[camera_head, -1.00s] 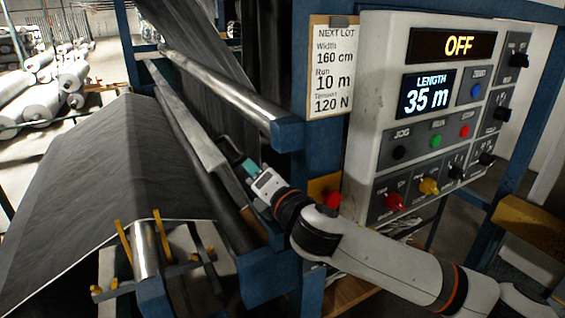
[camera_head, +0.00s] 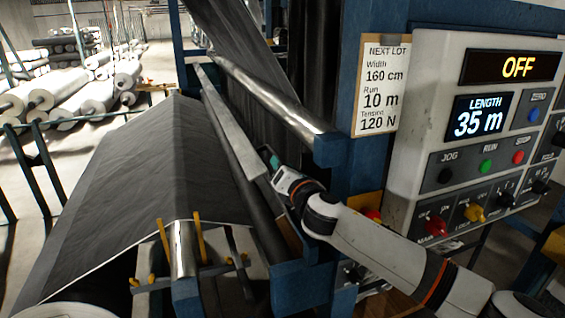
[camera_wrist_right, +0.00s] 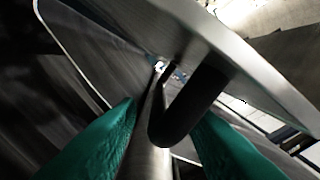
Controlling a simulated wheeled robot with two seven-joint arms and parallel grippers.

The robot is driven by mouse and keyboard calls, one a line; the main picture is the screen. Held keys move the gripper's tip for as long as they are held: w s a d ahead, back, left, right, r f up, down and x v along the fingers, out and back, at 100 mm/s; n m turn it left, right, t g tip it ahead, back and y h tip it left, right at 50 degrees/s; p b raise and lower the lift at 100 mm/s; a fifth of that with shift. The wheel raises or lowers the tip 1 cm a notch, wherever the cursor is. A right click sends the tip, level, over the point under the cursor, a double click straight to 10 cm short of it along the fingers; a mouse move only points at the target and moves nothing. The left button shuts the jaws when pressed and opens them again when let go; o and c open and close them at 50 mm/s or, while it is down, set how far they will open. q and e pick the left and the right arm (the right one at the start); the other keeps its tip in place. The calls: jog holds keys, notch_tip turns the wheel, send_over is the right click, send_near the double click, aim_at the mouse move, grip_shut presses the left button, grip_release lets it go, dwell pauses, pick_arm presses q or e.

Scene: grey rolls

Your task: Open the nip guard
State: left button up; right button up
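The nip guard (camera_head: 236,132) is a long pale metal plate running along the rollers in the head view. Its dark bent handle (camera_wrist_right: 192,103) shows in the right wrist view, standing out from the plate (camera_wrist_right: 245,75). My right gripper (camera_head: 267,155) is at the near end of the guard. In the wrist view its two teal fingers (camera_wrist_right: 167,112) are spread apart, with the handle between them. Gaps show on both sides of the handle, so the gripper looks open around it. The handle cannot be made out in the head view. My left gripper is out of view.
A shiny roller (camera_head: 270,92) runs above the guard, ending at a blue frame post. Dark web (camera_head: 150,165) slopes away to the left. The control panel (camera_head: 432,115) reads OFF and LENGTH 35 m. A red knob (camera_head: 372,214) sits close to my right arm.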

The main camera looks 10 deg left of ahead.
jog(key=shift+w+a, duration=0.4)
jog(key=shift+w, duration=0.15)
jog(key=shift+s, duration=0.1)
grip_shut()
jog(key=shift+w+d+m, duration=0.7)
jog(key=shift+d, duration=0.25)
jog(key=shift+c, duration=0.7)
grip_release()
jog(key=shift+o, duration=0.7)
jog(key=shift+w+d, duration=0.1)
jog(key=shift+d, duration=0.1)
